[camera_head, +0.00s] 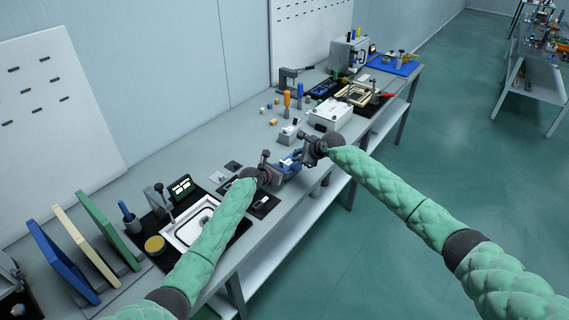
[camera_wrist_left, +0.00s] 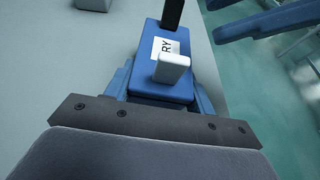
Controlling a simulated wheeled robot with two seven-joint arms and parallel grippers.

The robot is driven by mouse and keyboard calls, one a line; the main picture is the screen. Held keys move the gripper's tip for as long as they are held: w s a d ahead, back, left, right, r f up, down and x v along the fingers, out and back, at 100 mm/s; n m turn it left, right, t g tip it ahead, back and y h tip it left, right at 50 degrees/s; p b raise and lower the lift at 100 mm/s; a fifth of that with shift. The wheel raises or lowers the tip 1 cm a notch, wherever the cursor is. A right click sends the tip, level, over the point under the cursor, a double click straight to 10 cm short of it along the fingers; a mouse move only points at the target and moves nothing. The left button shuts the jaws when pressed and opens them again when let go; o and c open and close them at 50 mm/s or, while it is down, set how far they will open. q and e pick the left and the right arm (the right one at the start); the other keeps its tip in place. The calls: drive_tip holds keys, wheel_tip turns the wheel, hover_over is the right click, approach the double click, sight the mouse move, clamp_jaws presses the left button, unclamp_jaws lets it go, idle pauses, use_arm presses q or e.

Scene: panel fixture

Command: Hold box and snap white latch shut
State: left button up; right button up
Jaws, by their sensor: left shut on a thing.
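A blue box (camera_wrist_left: 160,83) with a white label reading "RY" and a white latch (camera_wrist_left: 172,68) fills the middle of the left wrist view. The latch stands up from the box's top. My left gripper (camera_head: 272,174) is shut on the box, with its blue fingers along the box's sides. In the head view the box is small between my two grippers at the bench's front edge, and the white latch (camera_head: 286,162) shows on it. My right gripper (camera_head: 303,155) is close to the box from the right. Whether its jaws are open or touch the box is too small to tell.
The grey bench (camera_head: 225,125) runs diagonally. A white box (camera_head: 330,114) and orange-handled tool (camera_head: 287,99) stand behind the grippers. A silver tray (camera_head: 190,230) lies left, beside upright coloured panels (camera_head: 105,228). Small dark plates (camera_head: 232,166) lie near my left gripper.

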sight(285, 169)
drive_tip(key=s+d+r+m+t+y, duration=0.2)
drive_tip(key=s+d+m+t+y, duration=0.1)
drive_tip(key=s+m, duration=0.45)
drive_tip(key=shift+n, duration=0.45)
drive_tip(key=x, duration=0.7)
drive_tip(key=f+x, duration=0.1)
drive_tip(key=x, duration=0.3)
drive_tip(key=shift+s+a+f, duration=0.1)
drive_tip(key=shift+s+a, duration=0.1)
clamp_jaws()
